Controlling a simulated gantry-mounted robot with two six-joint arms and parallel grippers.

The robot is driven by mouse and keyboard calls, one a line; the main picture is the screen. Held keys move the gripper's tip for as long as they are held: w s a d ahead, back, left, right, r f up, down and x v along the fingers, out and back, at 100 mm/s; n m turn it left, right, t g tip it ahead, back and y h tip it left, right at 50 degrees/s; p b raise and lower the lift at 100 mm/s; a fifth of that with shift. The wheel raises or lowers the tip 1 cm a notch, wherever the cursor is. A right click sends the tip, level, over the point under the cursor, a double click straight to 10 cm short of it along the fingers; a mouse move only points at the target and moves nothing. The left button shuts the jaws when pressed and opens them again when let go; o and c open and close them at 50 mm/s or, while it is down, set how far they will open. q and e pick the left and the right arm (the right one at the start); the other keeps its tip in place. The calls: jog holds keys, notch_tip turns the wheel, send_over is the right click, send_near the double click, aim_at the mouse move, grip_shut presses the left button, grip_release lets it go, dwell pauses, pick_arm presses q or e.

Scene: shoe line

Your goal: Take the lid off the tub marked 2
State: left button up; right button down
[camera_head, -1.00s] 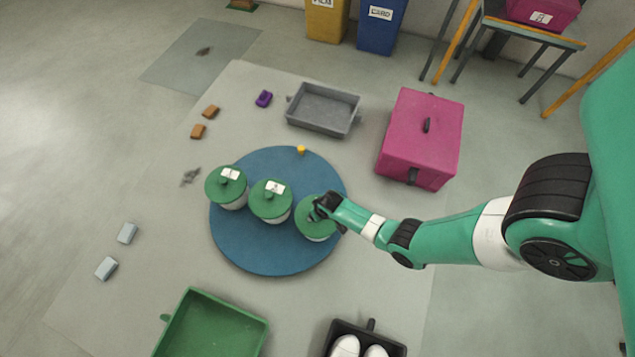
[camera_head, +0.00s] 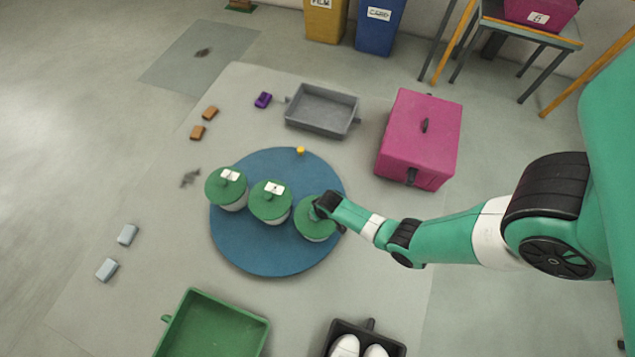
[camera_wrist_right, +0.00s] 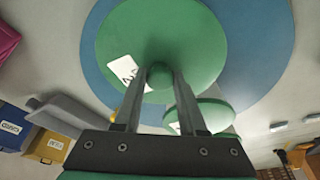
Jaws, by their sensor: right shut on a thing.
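Three white tubs with green lids stand in a row on a round blue mat (camera_head: 265,255). My right gripper (camera_head: 319,208) is over the rightmost tub (camera_head: 322,240), shut on the knob (camera_wrist_right: 160,76) of its green lid (camera_head: 314,228). In the right wrist view, the fingers pinch the knob, and a white label on this lid (camera_wrist_right: 195,35) carries a mark that looks like a 2 turned sideways. The lid appears to sit on the tub. The middle tub's lid (camera_head: 270,206) and the left tub's lid (camera_head: 222,190) also carry labels. My left gripper is not in view.
A pink box (camera_head: 420,135) stands at right, a grey tray (camera_head: 322,108) behind the mat. A green tray (camera_head: 215,325) and a black tray with white shoes (camera_head: 340,328) lie in front. A small yellow thing (camera_head: 300,151) is at the mat's back edge.

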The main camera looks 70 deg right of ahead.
notch_tip(320, 180, up, 3)
jog(key=p, duration=0.2)
jog(key=shift+r+p, duration=0.15)
jog(key=shift+p, duration=0.15)
jog(key=s+a+r+p, duration=0.5)
jog(key=s+r+p, duration=0.3)
jog(key=s, duration=0.5)
jog(key=shift+r+p, duration=0.4)
jog(key=shift+r, duration=0.1)
jog(key=shift+a, duration=0.1)
